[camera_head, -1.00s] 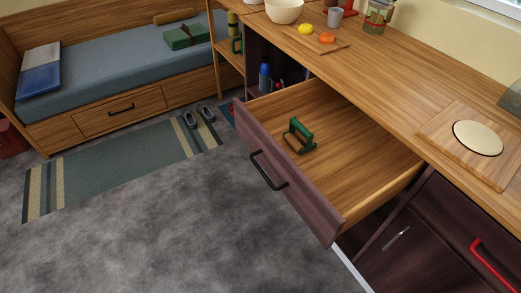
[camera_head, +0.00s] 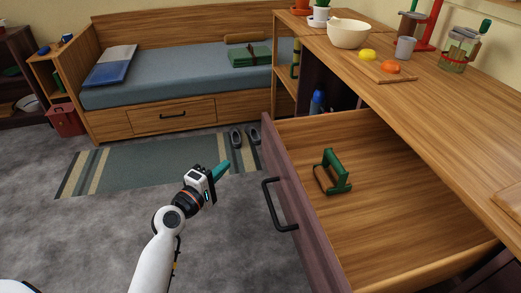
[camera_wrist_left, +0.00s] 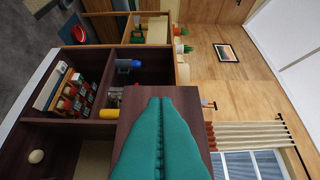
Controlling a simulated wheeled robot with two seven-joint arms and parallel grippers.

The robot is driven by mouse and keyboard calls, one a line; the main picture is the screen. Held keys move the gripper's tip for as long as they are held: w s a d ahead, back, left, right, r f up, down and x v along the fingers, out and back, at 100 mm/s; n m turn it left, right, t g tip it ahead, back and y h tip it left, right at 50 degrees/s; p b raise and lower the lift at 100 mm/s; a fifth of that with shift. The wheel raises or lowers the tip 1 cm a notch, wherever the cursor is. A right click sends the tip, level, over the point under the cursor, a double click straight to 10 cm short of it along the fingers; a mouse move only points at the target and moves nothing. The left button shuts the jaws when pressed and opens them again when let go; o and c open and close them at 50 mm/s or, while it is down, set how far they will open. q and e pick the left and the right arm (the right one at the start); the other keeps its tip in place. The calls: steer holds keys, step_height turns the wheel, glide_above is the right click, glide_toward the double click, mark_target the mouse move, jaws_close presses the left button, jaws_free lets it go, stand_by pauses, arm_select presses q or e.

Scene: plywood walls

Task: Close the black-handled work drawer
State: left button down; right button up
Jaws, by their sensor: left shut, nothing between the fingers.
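The work drawer stands wide open, its dark purple-brown front (camera_head: 294,195) facing left and its black bar handle (camera_head: 272,206) on that front. A green-framed tool (camera_head: 334,172) lies inside on the wooden drawer floor. My left gripper (camera_head: 222,169) is in front of the drawer, left of the handle and apart from it in the picture. Its teal fingers are together and empty. They also show in the left wrist view (camera_wrist_left: 160,140), in front of a dark brown panel (camera_wrist_left: 190,100) that I cannot identify surely. My right gripper is out of view.
The wooden worktop (camera_head: 440,115) above the drawer holds a cream bowl (camera_head: 349,34), a grey cup (camera_head: 405,47) and a jar (camera_head: 459,50). A striped rug (camera_head: 150,165) and shoes (camera_head: 244,136) lie on the floor before the bed (camera_head: 180,85). Open grey floor surrounds my left arm.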

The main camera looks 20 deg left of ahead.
arm_select(q)
glide_toward(263, 139)
steer(key=w+a, duration=0.2)
steer(key=w, duration=0.1)
steer(key=shift+w+d+f, duration=0.15)
steer(key=shift+w+d, duration=1.2)
steer(key=shift+d, duration=0.15)
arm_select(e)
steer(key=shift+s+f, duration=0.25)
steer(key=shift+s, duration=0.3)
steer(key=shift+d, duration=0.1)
